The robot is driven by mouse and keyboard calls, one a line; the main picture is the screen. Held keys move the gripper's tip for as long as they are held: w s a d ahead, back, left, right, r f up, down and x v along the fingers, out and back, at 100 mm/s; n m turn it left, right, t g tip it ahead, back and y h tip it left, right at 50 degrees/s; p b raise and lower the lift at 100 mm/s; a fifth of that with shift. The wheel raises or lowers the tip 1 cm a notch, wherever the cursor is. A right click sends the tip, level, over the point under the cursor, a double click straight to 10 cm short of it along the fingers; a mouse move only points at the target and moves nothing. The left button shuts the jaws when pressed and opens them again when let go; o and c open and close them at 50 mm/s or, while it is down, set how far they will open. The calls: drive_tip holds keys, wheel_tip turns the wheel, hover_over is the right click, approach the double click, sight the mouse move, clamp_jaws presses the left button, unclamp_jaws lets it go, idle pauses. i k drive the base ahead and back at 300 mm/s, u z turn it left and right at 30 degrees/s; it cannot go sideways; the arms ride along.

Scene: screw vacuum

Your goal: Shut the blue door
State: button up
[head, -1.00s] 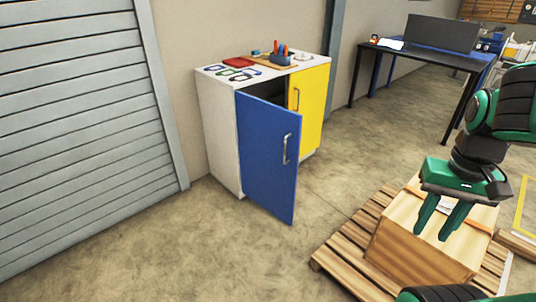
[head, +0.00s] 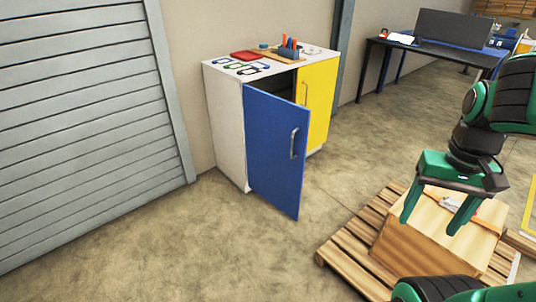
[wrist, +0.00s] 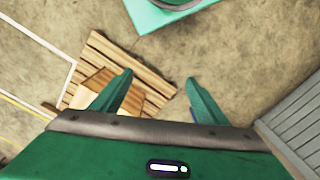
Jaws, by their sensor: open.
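The blue door (head: 272,150) is on the left half of a white cabinet (head: 228,130) and stands ajar, swung out toward me, with a dark gap showing above it. Its silver handle (head: 294,143) is near its free edge. A yellow door (head: 318,98) beside it looks closed. My gripper (head: 433,225) is open and empty, fingers pointing down, well to the right of the blue door and apart from it. It shows in the wrist view (wrist: 160,95) with nothing between its fingers.
A wooden crate (head: 420,245) on a pallet (head: 350,262) lies beneath and around my gripper. The floor (head: 210,235) in front of the cabinet is clear. A grey shutter (head: 80,120) stands at left. Tools and a red tray (head: 245,56) lie on the cabinet top. A dark table (head: 440,52) stands behind.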

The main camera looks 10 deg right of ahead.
sight(276, 128)
drive_tip(key=z, duration=0.1)
drive_tip(key=i, duration=0.95)
drive_tip(key=u, duration=0.45)
